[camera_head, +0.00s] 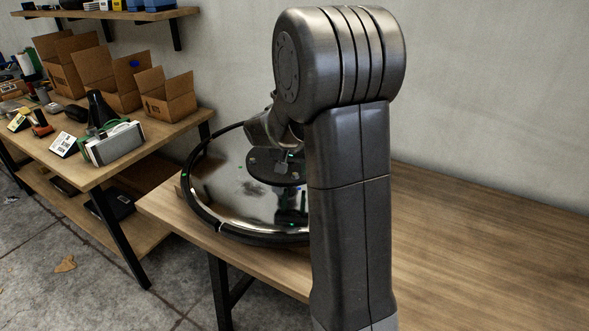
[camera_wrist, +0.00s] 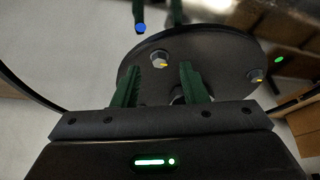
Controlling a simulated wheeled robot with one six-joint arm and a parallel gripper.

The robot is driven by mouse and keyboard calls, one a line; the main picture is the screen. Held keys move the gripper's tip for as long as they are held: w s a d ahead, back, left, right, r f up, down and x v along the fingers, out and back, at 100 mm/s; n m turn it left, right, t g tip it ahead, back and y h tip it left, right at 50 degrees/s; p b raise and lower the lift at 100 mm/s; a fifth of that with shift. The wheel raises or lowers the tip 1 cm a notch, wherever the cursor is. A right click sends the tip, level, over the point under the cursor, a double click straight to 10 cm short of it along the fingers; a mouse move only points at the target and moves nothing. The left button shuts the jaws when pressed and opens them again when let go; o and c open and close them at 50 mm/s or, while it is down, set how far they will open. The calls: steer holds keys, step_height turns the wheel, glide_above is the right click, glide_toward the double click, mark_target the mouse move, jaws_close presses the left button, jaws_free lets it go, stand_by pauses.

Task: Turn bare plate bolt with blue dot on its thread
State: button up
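A dark round plate (camera_head: 268,168) sits over the shiny, black-rimmed chair base (camera_head: 215,190). In the wrist view the plate (camera_wrist: 225,55) bears a bolt (camera_wrist: 159,60) with a yellow mark, and another yellow-marked bolt (camera_wrist: 255,76) near its right edge. A round pale part shows partly behind the right finger. A blue dot (camera_wrist: 141,28) appears above the plate, by dark green shapes that look like my fingers' reflection; I cannot tell what it sits on. My gripper (camera_wrist: 159,67) is open and empty, its green fingers in front of the plate. In the head view my arm hides much of it.
The base lies on a wooden table (camera_head: 470,240) with clear room on the right. A workbench (camera_head: 85,175) at left holds cardboard boxes (camera_head: 115,80) and tools. A shelf (camera_head: 150,13) hangs above it. A green dot (camera_wrist: 278,59) shows at right in the wrist view.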

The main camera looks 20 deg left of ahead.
steer(key=p+v, duration=0.1)
steer(key=v, duration=1.1)
steer(key=shift+s, duration=0.15)
steer(key=shift+f, duration=0.1)
steer(key=b+x, duration=0.1)
steer(key=x, duration=1.3)
steer(key=shift+r, duration=0.3)
